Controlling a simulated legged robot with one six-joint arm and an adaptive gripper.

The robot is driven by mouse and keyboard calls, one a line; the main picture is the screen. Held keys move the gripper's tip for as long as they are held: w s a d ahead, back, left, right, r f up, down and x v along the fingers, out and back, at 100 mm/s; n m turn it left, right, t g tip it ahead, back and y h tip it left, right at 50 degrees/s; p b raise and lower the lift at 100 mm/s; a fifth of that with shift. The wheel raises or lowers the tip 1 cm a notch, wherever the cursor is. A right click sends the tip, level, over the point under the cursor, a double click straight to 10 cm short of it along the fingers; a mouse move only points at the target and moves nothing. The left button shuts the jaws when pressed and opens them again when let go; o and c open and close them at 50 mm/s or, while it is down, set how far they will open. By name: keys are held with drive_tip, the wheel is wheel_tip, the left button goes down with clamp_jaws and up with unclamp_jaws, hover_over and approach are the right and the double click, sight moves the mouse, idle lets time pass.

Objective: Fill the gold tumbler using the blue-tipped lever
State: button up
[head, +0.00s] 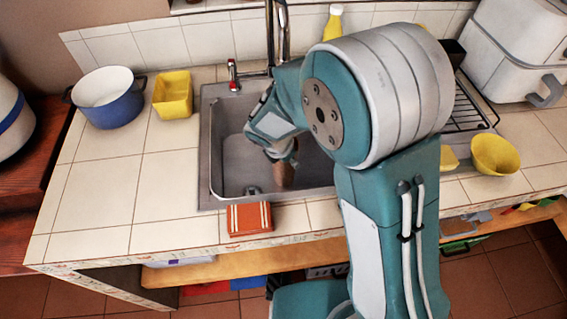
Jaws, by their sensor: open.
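My gripper (276,153) is over the sink, small in view and partly hidden by my own arm, with its jaws open. Just below it in the sink (230,165) is a brownish-gold object (283,177), which looks like the gold tumbler; its upper part is covered by the gripper. I cannot tell whether they touch. The tall metal faucet (284,30) rises behind the sink. A red-tipped lever (233,75) stands at its left. The blue-tipped lever is not visible; my arm covers the area right of the faucet.
A blue pot (108,108) and yellow container (173,97) stand left of the sink. An orange-red sponge-like block (249,219) lies at its front edge. A yellow bowl (495,155), dark rack (470,115) and white appliance (515,50) are at right. The left counter front is clear.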

drive_tip(key=shift+c, duration=0.3)
clamp_jaws()
drive_tip(key=shift+r, duration=0.2)
wheel_tip(320, 180, up, 10)
drive_tip(key=shift+f, duration=0.15)
idle(0.7)
idle(0.4)
